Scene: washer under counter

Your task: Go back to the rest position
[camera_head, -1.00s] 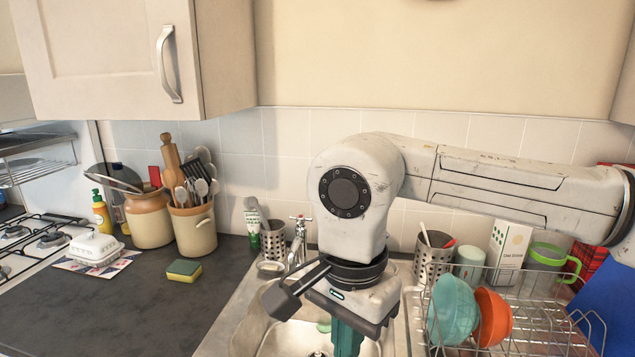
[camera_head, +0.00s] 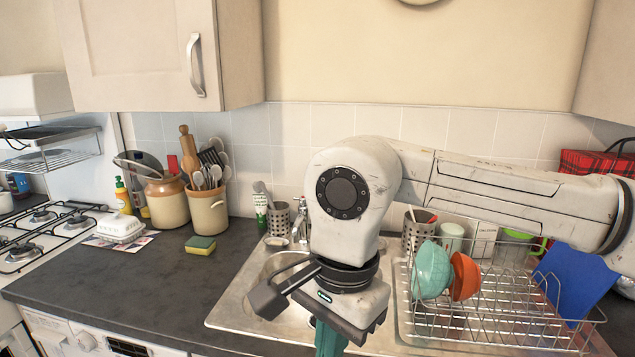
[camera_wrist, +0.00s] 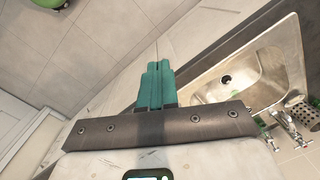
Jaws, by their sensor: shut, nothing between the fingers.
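My gripper (camera_head: 330,340) hangs pointing down in front of the sink in the head view, its teal fingers cut off by the lower frame edge. In the wrist view my gripper (camera_wrist: 158,68) shows two teal fingers pressed together with nothing between them. Below and around them lie the tiled floor and the counter's front edge. My arm comes in from the right, bent at the large round joint, and hides part of the sink and wall.
The steel sink (camera_head: 257,280) lies behind my gripper. A wire dish rack (camera_head: 480,320) with a teal bowl (camera_head: 431,268) and an orange bowl (camera_head: 465,277) stands to the right. Utensil jars (camera_head: 208,212) and a sponge (camera_head: 200,244) are on the left counter. Floor (camera_wrist: 60,60) in front is mostly clear.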

